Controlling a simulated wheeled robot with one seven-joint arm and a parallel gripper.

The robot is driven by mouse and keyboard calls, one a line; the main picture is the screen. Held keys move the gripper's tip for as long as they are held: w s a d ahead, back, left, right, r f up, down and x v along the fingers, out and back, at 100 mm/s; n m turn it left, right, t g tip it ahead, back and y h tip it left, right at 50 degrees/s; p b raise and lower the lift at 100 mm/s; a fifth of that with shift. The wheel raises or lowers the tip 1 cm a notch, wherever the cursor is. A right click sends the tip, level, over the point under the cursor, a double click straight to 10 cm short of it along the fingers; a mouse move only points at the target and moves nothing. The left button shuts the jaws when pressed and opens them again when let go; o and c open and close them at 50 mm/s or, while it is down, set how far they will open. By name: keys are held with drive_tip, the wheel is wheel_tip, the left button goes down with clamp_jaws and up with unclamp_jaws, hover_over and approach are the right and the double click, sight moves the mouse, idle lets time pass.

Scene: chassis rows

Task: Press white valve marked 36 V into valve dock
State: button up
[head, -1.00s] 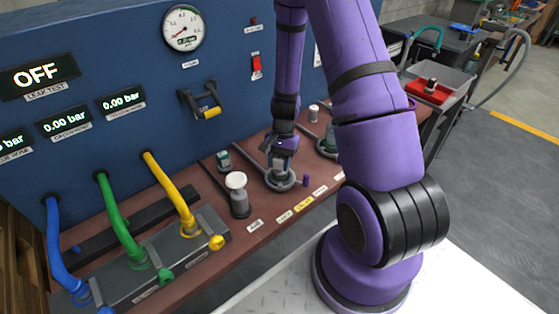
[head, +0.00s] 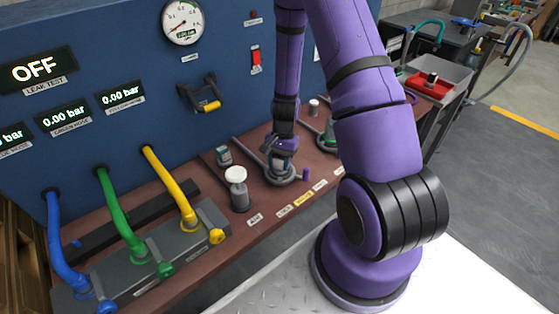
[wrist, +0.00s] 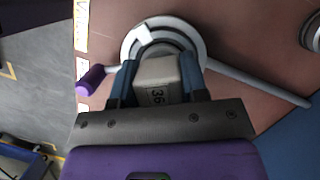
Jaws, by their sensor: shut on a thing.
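My gripper (wrist: 158,80) is shut on the white valve (wrist: 157,70), a pale block with "36" readable on its face in the wrist view. The valve dock (wrist: 132,42) is a round grey ring on the brown bench, with a long grey bar to one side and a purple-tipped handle (wrist: 90,80) on the other. The valve is over the dock's middle; its lower end is hidden, so I cannot tell how deep it sits. In the head view my gripper (head: 280,160) points down at the dock (head: 280,179).
A white-capped grey cylinder (head: 238,190) and a small teal-and-grey part (head: 223,155) stand left of the dock. Another grey-green fixture (head: 328,140) is to the right. The blue panel (head: 130,60) rises behind the bench.

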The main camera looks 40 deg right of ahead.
drive_tip(key=o, duration=1.2)
drive_tip(key=shift+f, duration=0.1)
drive_tip(key=v, duration=1)
drive_tip(key=shift+r, duration=0.35)
drive_tip(key=shift+w+d, duration=0.1)
drive_tip(key=shift+d, duration=0.05)
